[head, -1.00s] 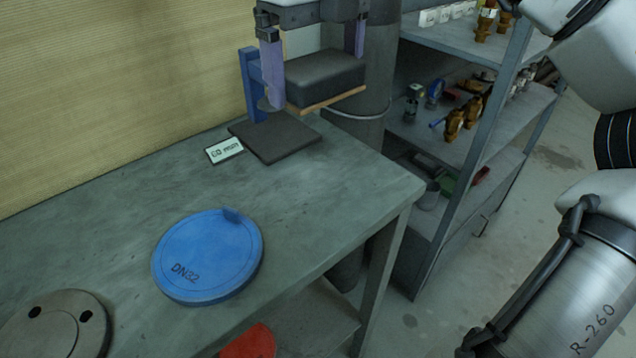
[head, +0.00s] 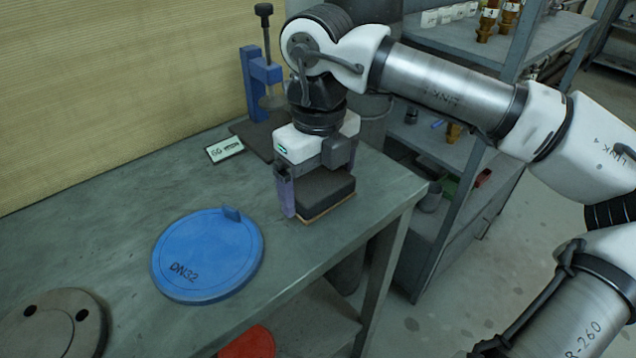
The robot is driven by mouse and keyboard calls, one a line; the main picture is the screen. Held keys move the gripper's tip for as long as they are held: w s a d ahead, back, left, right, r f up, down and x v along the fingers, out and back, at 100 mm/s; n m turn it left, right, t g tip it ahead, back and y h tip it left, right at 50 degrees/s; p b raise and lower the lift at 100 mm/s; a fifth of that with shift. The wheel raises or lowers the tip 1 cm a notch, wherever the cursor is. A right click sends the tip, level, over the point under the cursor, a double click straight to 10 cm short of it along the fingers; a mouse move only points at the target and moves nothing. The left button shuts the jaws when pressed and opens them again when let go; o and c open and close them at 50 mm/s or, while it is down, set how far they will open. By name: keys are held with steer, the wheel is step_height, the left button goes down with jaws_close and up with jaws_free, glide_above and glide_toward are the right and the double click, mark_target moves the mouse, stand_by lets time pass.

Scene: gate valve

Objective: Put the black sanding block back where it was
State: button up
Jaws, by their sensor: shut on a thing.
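The black sanding block (head: 325,191) is a dark grey block with a tan layer along its bottom. In the head view it is at or just above the workbench, near the bench's right edge; I cannot tell whether it touches the top. My gripper (head: 318,196) points down and is shut on the block, with a purple finger at its left side. The other finger is hidden behind the block and the gripper body.
A blue DN32 disc (head: 207,257) lies on the workbench (head: 120,205). A grey flange (head: 50,325) is at the lower left. A blue clamp (head: 252,85) stands on a dark plate (head: 250,135) beside a white label (head: 224,148). A shelf rack (head: 470,180) stands at right.

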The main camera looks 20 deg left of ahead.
mark_target(318, 180)
steer(key=shift+f, duration=0.25)
steer(key=shift+f, duration=0.1)
steer(key=shift+f+b, duration=0.15)
steer(key=shift+b, duration=0.15)
steer(key=o, duration=0.7)
steer(key=shift+o, duration=0.2)
steer(key=shift+r, duration=0.2)
step_height(318, 180, up, 12)
steer(key=shift+p, duration=0.4)
